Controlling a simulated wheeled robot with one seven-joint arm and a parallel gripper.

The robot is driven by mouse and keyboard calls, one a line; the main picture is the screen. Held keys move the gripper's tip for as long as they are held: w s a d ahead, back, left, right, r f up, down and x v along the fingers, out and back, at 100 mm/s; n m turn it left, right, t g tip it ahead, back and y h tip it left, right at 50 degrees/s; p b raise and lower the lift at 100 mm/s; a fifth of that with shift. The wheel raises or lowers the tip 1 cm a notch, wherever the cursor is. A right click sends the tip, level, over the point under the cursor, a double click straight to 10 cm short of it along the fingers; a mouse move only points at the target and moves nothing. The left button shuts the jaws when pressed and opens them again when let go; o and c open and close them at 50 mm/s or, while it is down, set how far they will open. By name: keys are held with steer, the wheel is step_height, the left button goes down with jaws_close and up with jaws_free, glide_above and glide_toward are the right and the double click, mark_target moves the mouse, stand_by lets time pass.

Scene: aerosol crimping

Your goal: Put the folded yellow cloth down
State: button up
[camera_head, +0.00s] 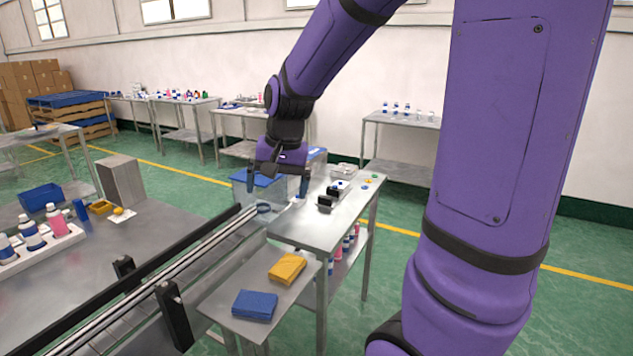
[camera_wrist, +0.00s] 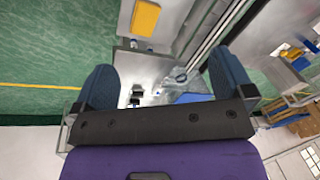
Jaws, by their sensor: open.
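The folded yellow cloth (camera_head: 287,267) lies flat on a small low steel side table (camera_head: 225,297), beside a folded blue cloth (camera_head: 254,305). It also shows at the top of the wrist view (camera_wrist: 144,17), clear of my fingers. My gripper (camera_head: 278,188) is open and empty. It hangs fingers-down over the far end of the steel worktable (camera_head: 290,228), beyond the yellow cloth and apart from it. In the wrist view my two blue-grey finger pads (camera_wrist: 165,78) stand wide apart with nothing held between them.
A conveyor with rails (camera_head: 165,278) runs left of the side table. Small black devices (camera_head: 328,197) stand on the worktable, near a clear box with a blue lid (camera_head: 245,190). Bottles in a white tray (camera_head: 40,242) stand at the left. Bottles sit on the worktable's lower shelf.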

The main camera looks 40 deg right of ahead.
steer(key=s+a+r+n+t, duration=0.1)
steer(key=s+a+r+n, duration=0.1)
steer(key=s, duration=0.4)
steer(key=s+a+r+n+t, duration=0.1)
steer(key=s+a+r+n, duration=0.1)
steer(key=s, duration=0.4)
steer(key=s+a+r+n+t+h, duration=0.1)
steer(key=s+r+n, duration=0.2)
steer(key=s, duration=0.3)
steer(key=shift+a+r+n, duration=0.3)
steer(key=shift+a+r, duration=0.1)
steer(key=shift+r, duration=0.4)
